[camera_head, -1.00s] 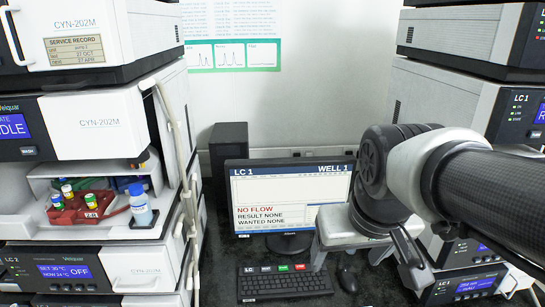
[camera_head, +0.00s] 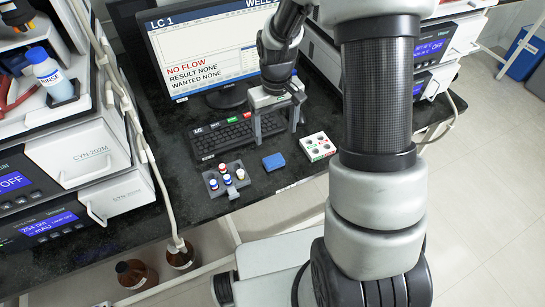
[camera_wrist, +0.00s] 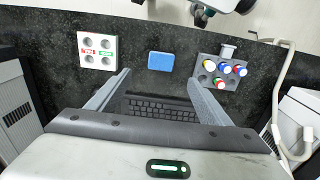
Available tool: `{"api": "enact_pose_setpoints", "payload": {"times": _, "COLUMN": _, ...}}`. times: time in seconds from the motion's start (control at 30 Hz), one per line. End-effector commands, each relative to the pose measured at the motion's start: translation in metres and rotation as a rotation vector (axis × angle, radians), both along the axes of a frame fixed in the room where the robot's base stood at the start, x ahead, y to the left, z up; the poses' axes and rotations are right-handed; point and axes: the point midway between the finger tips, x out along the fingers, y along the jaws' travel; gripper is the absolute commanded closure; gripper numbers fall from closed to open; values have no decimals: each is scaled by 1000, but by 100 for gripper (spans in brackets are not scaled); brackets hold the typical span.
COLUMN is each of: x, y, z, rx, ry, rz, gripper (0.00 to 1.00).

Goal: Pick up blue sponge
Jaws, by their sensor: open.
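The blue sponge (camera_head: 274,162) lies flat on the black bench, in front of the keyboard. It also shows in the wrist view (camera_wrist: 161,62), centred beyond my fingertips. My gripper (camera_head: 276,138) is open and empty, with its fingers pointing down over the keyboard's right end. In the wrist view the fingers (camera_wrist: 158,82) are spread wide, and the sponge sits apart from them, between their lines. Nothing hides the sponge in either view.
A grey rack (camera_head: 226,178) with several capped vials stands left of the sponge. A white block (camera_head: 318,147) with round wells lies to its right. The keyboard (camera_head: 222,136) and monitor (camera_head: 205,45) are behind. The bench's front edge is close to the sponge.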

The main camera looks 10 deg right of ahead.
Motion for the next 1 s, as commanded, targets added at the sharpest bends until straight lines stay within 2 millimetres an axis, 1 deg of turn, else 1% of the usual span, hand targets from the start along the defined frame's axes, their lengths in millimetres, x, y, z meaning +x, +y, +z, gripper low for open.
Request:
{"api": "enact_pose_setpoints", "payload": {"times": 0.03, "x": -1, "y": 0, "z": -14, "rx": 0, "ry": 5, "rz": 1, "gripper": 27}}
{"api": "enact_pose_setpoints", "payload": {"times": 0.1, "x": -1, "y": 0, "z": -30, "rx": 0, "ry": 5, "rz": 1, "gripper": 27}}
{"api": "enact_pose_setpoints", "payload": {"times": 0.2, "x": -1, "y": 1, "z": -50, "rx": 0, "ry": 5, "rz": 1, "gripper": 27}}
{"api": "enact_pose_setpoints", "payload": {"times": 0.3, "x": -1, "y": 1, "z": -65, "rx": 0, "ry": 3, "rz": 0, "gripper": 27}}
{"api": "enact_pose_setpoints", "payload": {"times": 0.57, "x": 0, "y": 1, "z": -84, "rx": 0, "ry": 1, "rz": 0, "gripper": 27}}
{"api": "enact_pose_setpoints", "payload": {"times": 0.83, "x": 2, "y": 4, "z": -122, "rx": 0, "ry": 2, "rz": 0, "gripper": 27}}
{"api": "enact_pose_setpoints", "payload": {"times": 1.0, "x": 3, "y": 4, "z": -130, "rx": -1, "ry": 0, "rz": 0, "gripper": 27}}
